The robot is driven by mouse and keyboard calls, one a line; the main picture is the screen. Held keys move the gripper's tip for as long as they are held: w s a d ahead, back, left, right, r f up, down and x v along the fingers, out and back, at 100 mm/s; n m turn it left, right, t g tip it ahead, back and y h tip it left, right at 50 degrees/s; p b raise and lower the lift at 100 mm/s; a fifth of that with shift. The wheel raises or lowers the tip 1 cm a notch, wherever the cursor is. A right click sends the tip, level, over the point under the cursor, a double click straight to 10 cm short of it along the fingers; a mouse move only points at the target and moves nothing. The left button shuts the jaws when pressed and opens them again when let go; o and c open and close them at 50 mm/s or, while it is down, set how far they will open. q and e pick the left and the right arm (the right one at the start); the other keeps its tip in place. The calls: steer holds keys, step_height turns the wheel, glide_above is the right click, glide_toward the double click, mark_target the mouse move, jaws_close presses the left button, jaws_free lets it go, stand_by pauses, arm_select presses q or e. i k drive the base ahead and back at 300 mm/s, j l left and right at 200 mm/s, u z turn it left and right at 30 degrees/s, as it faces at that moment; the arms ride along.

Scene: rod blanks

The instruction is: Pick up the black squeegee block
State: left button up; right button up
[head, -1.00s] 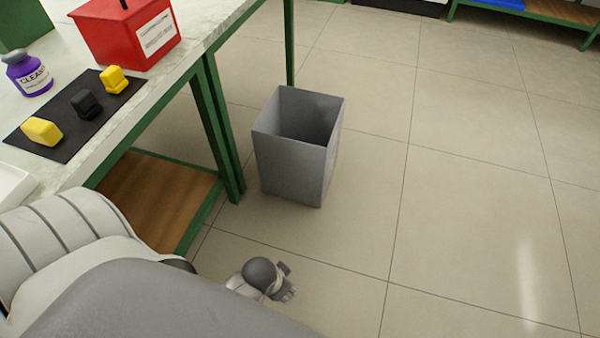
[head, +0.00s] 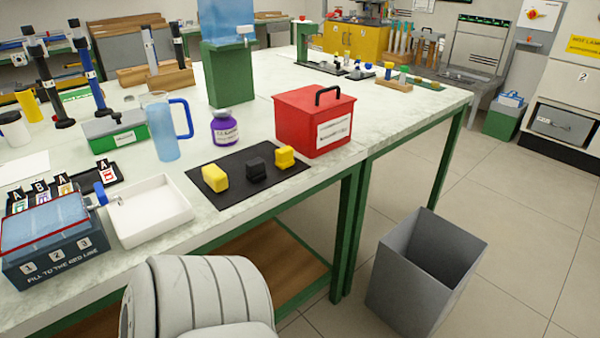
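The black squeegee block (head: 257,169) lies on a dark mat (head: 234,197) near the front edge of the white-topped bench. It sits between two yellow blocks, one on its left (head: 215,178) and one on its right (head: 285,157), with gaps between them. Nothing touches it from above. A pale grey link of my own arm shows at the bottom of the head view, below the bench edge. Neither of my grippers is in view.
A red box (head: 314,120) with a black handle stands right of the mat. A purple bottle (head: 225,127) stands behind it. A white tray (head: 150,211) and a blue tank (head: 54,242) are to the left. A grey bin (head: 425,270) stands on the floor at right.

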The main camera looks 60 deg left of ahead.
mark_target(255, 168)
steer(key=u, duration=4.45)
steer(key=z, duration=2.2)
steer(key=k+j+u, duration=0.1)
steer(key=j, duration=0.15)
steer(key=j+u, duration=0.1)
steer(key=j, duration=0.15)
steer(key=k, duration=0.05)
